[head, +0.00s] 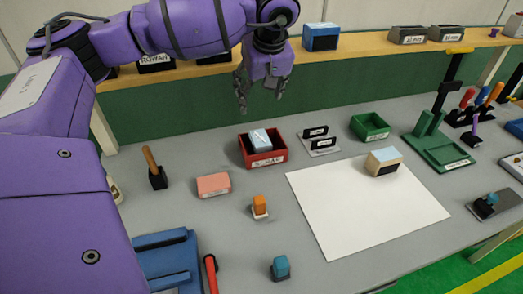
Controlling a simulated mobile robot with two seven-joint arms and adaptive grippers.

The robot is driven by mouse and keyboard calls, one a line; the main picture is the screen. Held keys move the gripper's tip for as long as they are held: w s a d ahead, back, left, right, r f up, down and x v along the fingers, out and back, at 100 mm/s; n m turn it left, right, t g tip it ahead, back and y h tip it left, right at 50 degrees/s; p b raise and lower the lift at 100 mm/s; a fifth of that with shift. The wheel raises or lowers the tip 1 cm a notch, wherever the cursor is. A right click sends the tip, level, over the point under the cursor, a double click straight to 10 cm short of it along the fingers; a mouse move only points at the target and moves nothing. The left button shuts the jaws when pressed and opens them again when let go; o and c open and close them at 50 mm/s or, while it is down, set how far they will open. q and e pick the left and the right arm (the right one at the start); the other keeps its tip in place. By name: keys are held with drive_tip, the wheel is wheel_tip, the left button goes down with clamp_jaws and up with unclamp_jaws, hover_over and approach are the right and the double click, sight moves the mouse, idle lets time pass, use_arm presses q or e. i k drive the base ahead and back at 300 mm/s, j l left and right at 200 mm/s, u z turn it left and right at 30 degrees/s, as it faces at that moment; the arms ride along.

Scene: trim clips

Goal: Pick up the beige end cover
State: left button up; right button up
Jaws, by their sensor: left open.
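A beige block-shaped piece (376,165), which looks like the beige end cover, sits on the white sheet (345,215) near its upper right edge. Its top looks pale blue, and its lower right side is dark. My left gripper (261,102) is open and empty, pointing down in the air above the back of the grey table. It is up and to the left of the beige piece, well apart from it. My right gripper is not in view.
A red box (281,158) marked SCRAP holds a pale blue piece (259,138). Beside it are a black-slotted holder (325,148) and a green tray (372,135). A green fixture (438,150) stands right of the sheet. A pink block (213,185) lies left. Most of the sheet is bare.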

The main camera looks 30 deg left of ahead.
sight(384, 161)
drive_tip(key=k+l, duration=0.75)
drive_tip(key=k, duration=0.1)
